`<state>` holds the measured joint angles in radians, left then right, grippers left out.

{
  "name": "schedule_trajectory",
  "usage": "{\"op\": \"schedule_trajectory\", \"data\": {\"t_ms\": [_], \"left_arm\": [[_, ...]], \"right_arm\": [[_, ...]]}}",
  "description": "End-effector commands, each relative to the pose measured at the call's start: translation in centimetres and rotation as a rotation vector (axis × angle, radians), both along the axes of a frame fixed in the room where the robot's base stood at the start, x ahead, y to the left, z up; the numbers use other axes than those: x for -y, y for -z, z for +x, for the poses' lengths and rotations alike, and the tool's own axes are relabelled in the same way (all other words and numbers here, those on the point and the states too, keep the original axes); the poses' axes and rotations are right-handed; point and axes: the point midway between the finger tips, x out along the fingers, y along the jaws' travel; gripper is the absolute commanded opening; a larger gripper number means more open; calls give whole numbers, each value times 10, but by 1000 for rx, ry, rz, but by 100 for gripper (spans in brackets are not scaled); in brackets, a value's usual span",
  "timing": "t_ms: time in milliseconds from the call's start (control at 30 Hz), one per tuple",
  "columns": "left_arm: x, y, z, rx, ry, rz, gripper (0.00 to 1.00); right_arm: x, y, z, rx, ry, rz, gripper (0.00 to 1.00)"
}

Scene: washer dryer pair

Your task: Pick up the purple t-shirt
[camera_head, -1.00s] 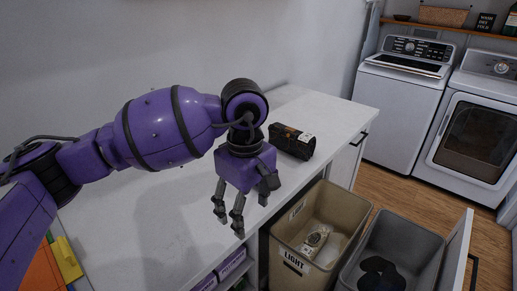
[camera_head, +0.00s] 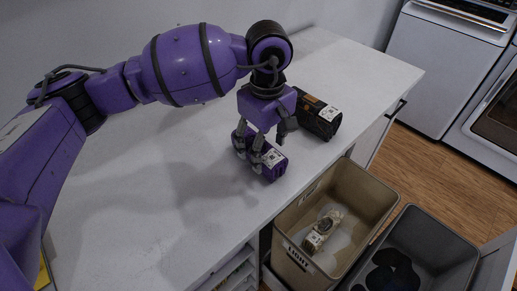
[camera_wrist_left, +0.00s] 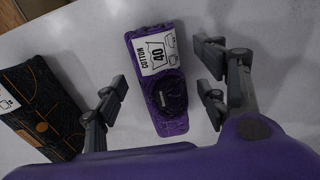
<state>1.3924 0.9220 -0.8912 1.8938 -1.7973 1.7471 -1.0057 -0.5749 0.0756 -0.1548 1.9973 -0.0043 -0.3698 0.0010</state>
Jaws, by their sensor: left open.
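The purple t-shirt (camera_head: 268,160) is a folded bundle with a white care label, lying on the white counter. In the left wrist view the purple t-shirt (camera_wrist_left: 163,95) lies between the spread fingers, its label reading "COTTON" and "40". My left gripper (camera_head: 262,148) points down over the bundle and hides part of it in the head view. In the wrist view my left gripper (camera_wrist_left: 165,95) is open, with fingers on both sides of the bundle and gaps beside it. My right gripper is not in view.
A black bundle with orange lines (camera_head: 318,117) lies close by on the counter (camera_head: 130,190). A tan bin (camera_head: 365,190) holding a labelled light item and a grey bin (camera_head: 440,225) holding dark cloth stand below the counter's front edge. Washer and dryer stand beyond.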

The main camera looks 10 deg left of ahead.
Motion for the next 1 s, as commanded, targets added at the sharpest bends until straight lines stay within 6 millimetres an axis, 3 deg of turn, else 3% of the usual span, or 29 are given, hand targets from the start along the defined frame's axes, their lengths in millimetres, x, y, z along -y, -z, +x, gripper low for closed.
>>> {"op": "schedule_trajectory", "data": {"t_ms": [233, 533, 933, 1000], "left_arm": [[-5, 33, 2, -1, 0, -1, 66], [-5, 38, 2, 1, 1, 1, 66], [-5, 38, 2, 1, 0, 1, 13], [-5, 37, 2, 1, 1, 0, 13]], "right_arm": [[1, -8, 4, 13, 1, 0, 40], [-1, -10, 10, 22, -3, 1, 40], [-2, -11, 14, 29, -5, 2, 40], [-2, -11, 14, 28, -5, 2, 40]]}}
